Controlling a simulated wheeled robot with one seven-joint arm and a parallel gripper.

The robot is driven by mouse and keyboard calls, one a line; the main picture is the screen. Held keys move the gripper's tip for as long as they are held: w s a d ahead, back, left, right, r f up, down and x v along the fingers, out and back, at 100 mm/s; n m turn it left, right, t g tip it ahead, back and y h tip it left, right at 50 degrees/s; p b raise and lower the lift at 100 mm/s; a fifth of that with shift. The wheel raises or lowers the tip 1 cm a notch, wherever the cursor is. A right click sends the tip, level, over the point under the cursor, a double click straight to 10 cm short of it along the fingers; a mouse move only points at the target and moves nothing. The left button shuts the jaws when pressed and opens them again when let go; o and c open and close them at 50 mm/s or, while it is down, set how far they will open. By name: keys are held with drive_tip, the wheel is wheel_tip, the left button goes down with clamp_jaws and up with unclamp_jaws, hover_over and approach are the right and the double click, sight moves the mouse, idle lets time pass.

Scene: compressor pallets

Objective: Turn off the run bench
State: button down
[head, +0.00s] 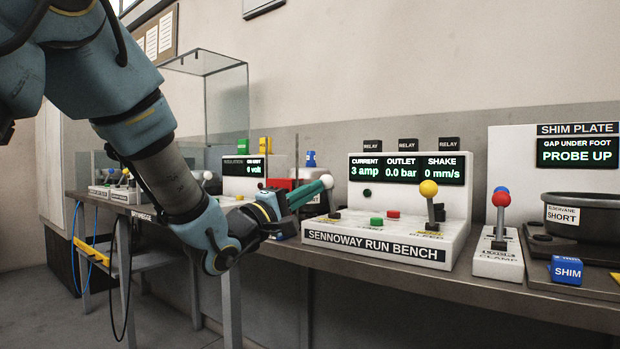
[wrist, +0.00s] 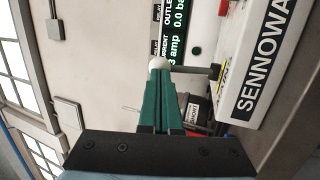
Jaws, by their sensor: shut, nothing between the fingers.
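The run bench (head: 385,246) is a white console with a sloped front on the long table. Its display (head: 407,170) reads 3 amp, 0.0 bar and 0 mm/s. A green button (head: 376,221), a red button (head: 393,213) and a yellow-knobbed lever (head: 429,188) are on its top. A white-knobbed lever (head: 327,181) stands at its left end. My gripper (head: 318,187) is shut, its green fingers pointing at the white knob. In the wrist view the knob (wrist: 160,63) is right at the fingertips (wrist: 160,73); I cannot tell whether they touch.
A red-and-blue-knobbed clamp unit (head: 499,250), a blue shim block (head: 566,270) and a dark round pan (head: 585,213) are to the right. Another console (head: 240,186) and a glass case (head: 226,100) stand to the left, behind my arm.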

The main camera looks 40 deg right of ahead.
drive_tip(key=shift+w+d+r+y+p, duration=0.1)
drive_tip(key=shift+d+r+y+p, duration=0.25)
drive_tip(key=shift+p, duration=0.9)
drive_tip(key=shift+w+d+r+y+p, duration=0.1)
drive_tip(key=shift+r+y+p, duration=0.4)
drive_tip(key=shift+p, duration=0.8)
drive_tip(key=shift+d+r+y+p, duration=0.3)
drive_tip(key=shift+r+p, duration=0.2)
drive_tip(key=shift+p, duration=0.75)
drive_tip(key=y+p, duration=0.1)
drive_tip(key=p, duration=0.3)
drive_tip(key=d+r+y+p, duration=0.1)
drive_tip(key=p, duration=0.3)
drive_tip(key=d+n+y+p, duration=0.1)
drive_tip(key=p, duration=0.2)
drive_tip(key=shift+w+d+r+p, duration=0.1)
drive_tip(key=shift+w+r+p, duration=0.15)
drive_tip(key=shift+p, duration=0.15)
drive_tip(key=shift+w+d+f+g+y+p, duration=0.15)
drive_tip(key=shift+d+y+p, duration=0.6)
drive_tip(key=shift+p, duration=1.6)
drive_tip(key=shift+w+d+g+y+p, duration=0.25)
drive_tip(key=shift+d+y+p, duration=0.4)
drive_tip(key=shift+p, duration=1.65)
drive_tip(key=shift+w+d+f+g+y+p, duration=0.15)
drive_tip(key=shift+d+y+p, duration=0.6)
drive_tip(key=shift+p, duration=1.6)
drive_tip(key=shift+d, duration=0.1)
drive_tip(key=shift+r, duration=0.15)
